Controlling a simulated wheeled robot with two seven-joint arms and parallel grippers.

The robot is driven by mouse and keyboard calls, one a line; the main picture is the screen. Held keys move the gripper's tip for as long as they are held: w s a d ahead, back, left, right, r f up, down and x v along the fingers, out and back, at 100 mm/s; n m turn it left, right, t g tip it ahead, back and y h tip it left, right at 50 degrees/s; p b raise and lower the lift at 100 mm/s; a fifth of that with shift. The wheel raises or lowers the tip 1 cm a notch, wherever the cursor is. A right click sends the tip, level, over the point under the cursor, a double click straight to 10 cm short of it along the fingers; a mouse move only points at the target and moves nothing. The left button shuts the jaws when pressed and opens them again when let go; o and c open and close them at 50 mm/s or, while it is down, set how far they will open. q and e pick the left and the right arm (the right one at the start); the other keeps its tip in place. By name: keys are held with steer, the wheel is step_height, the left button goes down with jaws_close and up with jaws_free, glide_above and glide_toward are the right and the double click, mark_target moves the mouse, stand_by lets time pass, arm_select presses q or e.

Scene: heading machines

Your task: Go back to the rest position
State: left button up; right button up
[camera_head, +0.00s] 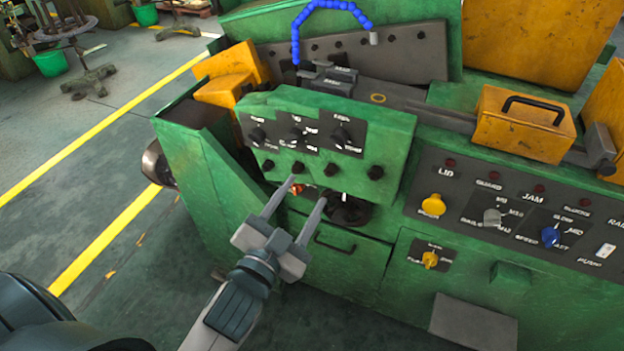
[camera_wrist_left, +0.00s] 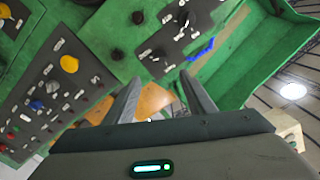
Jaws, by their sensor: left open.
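My left gripper (camera_head: 306,200) is open and empty in the head view, with its two fingers pointing at the lower edge of the green machine's knob panel (camera_head: 398,125). One fingertip shows close below the row of black knobs, near a small red-orange part (camera_head: 297,188); I cannot tell whether they touch. In the left wrist view the open fingers (camera_wrist_left: 162,90) show with nothing between them but the machine behind. My right gripper is not in view.
To the right is a control panel with a yellow knob (camera_head: 433,205), a blue knob (camera_head: 550,236) and a lower yellow knob (camera_head: 430,259). An orange box with a black handle (camera_head: 522,124) sits above. A blue hose (camera_head: 296,40) arches at the top. Open floor (camera_head: 90,130) lies left.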

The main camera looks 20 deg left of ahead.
arm_select(q)
step_height(320, 180, down, 38)
steer(key=r+g+b, duration=0.1)
steer(key=g+b, duration=0.3)
steer(key=g, duration=0.2)
steer(key=s+f+g, duration=0.1)
steer(key=s+f, duration=0.2)
steer(key=f, duration=0.5)
steer(key=s+f+g, duration=0.2)
steer(key=f, duration=0.5)
steer(key=s+a+f+n+g+b, duration=0.2)
steer(key=s+a+f+g+b, duration=0.15)
steer(key=s+f, duration=1.5)
steer(key=s+a+f+n+g, duration=0.1)
steer(key=s+f+g, duration=0.1)
steer(key=s+f, duration=0.3)
steer(key=s+a+f+g+b, duration=0.1)
steer(key=s+f, duration=0.4)
steer(key=s, duration=0.8)
steer(key=shift+s+a+f+n+g+y, duration=0.2)
steer(key=shift+s+f+n+g+y, duration=0.15)
steer(key=shift+g, duration=0.4)
